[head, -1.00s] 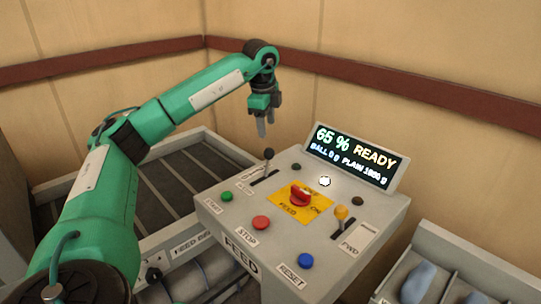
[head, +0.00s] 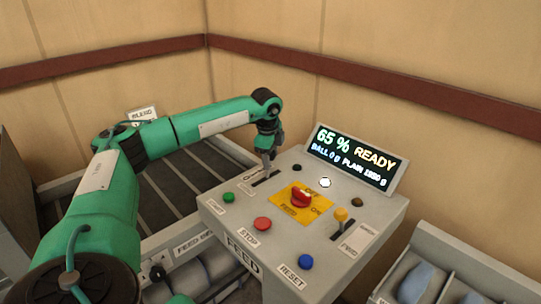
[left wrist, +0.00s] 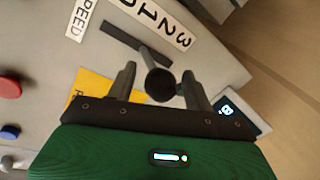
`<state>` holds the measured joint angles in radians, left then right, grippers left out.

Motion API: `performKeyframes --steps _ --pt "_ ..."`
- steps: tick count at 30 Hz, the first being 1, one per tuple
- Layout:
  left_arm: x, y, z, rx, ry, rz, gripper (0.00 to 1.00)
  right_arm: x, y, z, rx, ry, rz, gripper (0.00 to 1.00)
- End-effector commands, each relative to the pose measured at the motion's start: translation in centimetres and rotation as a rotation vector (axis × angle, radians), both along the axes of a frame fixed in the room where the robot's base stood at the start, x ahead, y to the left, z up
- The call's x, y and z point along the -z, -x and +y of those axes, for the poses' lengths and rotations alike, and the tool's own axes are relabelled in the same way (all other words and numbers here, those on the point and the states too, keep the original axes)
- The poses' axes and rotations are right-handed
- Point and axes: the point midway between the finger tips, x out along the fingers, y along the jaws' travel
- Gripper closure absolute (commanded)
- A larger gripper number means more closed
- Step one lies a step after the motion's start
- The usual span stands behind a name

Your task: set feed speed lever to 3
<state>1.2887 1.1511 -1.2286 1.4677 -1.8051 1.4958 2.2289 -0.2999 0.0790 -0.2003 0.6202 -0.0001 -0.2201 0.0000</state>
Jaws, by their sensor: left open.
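The feed speed lever has a round black knob (left wrist: 160,84) on a thin grey stem that rises from a dark slot (left wrist: 137,43) in the console. My left gripper (left wrist: 159,83) is open, with one finger on each side of the knob; I cannot tell whether either finger touches it. A white scale strip (left wrist: 160,16) with 0, 1, 2 and 3 runs beside the slot. I cannot read exactly which number the stem stands at. In the head view the gripper (head: 268,160) points down over the slot and hides the knob. My right gripper is out of view.
The grey console (head: 225,213) carries a green button (head: 228,197), a red stop button (head: 262,224), a blue reset button (head: 306,262), a red rotary switch (head: 300,198) and a yellow-knobbed lever (head: 341,215). A display (head: 352,158) reads 65 % READY.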

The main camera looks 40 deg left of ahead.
Motion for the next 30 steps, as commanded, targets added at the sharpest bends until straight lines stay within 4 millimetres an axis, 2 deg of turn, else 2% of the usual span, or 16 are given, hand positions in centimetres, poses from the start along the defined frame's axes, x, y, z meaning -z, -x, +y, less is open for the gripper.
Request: performKeyframes --steps 1,6,8,9,13,16,30 --pt "0.0 0.0 0.0 0.0 0.0 0.0 0.52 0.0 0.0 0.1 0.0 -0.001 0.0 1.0" --pt "0.0 0.0 0.0 0.0 0.0 0.0 0.85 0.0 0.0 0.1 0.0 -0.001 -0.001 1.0" --pt "0.0 0.0 0.0 0.0 0.0 0.0 0.97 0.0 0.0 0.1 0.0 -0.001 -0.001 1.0" --pt "0.0 0.0 0.0 0.0 0.0 0.0 1.0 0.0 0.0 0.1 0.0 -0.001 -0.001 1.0" --pt "0.1 -0.2 0.0 0.0 0.001 0.0 1.0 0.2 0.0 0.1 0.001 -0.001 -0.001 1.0" --pt "0.5 -1.1 -0.1 -0.001 0.0 -0.002 1.0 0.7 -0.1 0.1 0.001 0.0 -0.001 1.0" --pt "0.2 -1.4 -0.2 0.0 0.002 -0.01 1.0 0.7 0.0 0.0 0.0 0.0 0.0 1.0"
